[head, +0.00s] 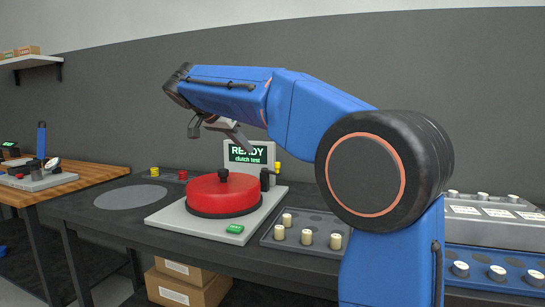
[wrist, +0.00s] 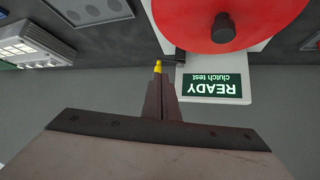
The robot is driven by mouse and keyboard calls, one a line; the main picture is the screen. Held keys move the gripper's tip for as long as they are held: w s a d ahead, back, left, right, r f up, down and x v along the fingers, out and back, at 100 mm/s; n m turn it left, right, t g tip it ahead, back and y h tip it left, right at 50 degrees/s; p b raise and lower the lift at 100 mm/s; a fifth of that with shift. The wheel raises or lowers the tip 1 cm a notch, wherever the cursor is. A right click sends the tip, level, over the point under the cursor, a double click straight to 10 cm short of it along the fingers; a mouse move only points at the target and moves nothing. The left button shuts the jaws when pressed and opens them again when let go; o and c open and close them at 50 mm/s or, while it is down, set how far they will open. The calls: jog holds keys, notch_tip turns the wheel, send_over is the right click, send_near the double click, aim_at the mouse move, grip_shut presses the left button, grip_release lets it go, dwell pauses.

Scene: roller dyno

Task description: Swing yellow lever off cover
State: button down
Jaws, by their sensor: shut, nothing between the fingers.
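The yellow lever (head: 278,167) shows as a small yellow piece by a dark post (head: 266,179), right of the display, at the back right of the red cover (head: 224,192). In the wrist view the yellow lever (wrist: 158,67) is just beyond my fingertips, beside the dark post (wrist: 176,57) and clear of the red cover (wrist: 222,22). My gripper (head: 247,146) is shut and empty, above and in front of the display. Its fingers (wrist: 162,84) nearly meet the yellow piece in the wrist view; I cannot tell if they touch. Most of the lever is hidden.
The display (head: 248,153) reads READY, clutch test, and stands behind the cover on a light base plate (head: 165,218). A grey tray (head: 270,240) with several cream pegs stands to the right. A grey disc (head: 130,196) lies on the left of the dark bench.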

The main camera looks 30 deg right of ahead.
aim_at(278, 163)
jog(key=shift+w+d+r+x, duration=0.1)
jog(key=shift+d+r+x, duration=0.25)
jog(key=shift+x, duration=1.85)
jog(key=shift+w+d+r+x, duration=0.1)
jog(key=shift+d+r+x, duration=0.15)
jog(key=shift+x, duration=1.9)
jog(key=shift+w+d+r+x, duration=0.1)
jog(key=shift+d+r+x, duration=0.25)
jog(key=shift+x, duration=1.85)
jog(key=shift+s+r, duration=0.1)
jog(key=d+n+t, duration=0.1)
jog(key=n+y, duration=0.1)
jog(key=shift+s+d+n+t, duration=0.1)
jog(key=shift+d+n+t, duration=0.3)
jog(key=shift+d, duration=0.55)
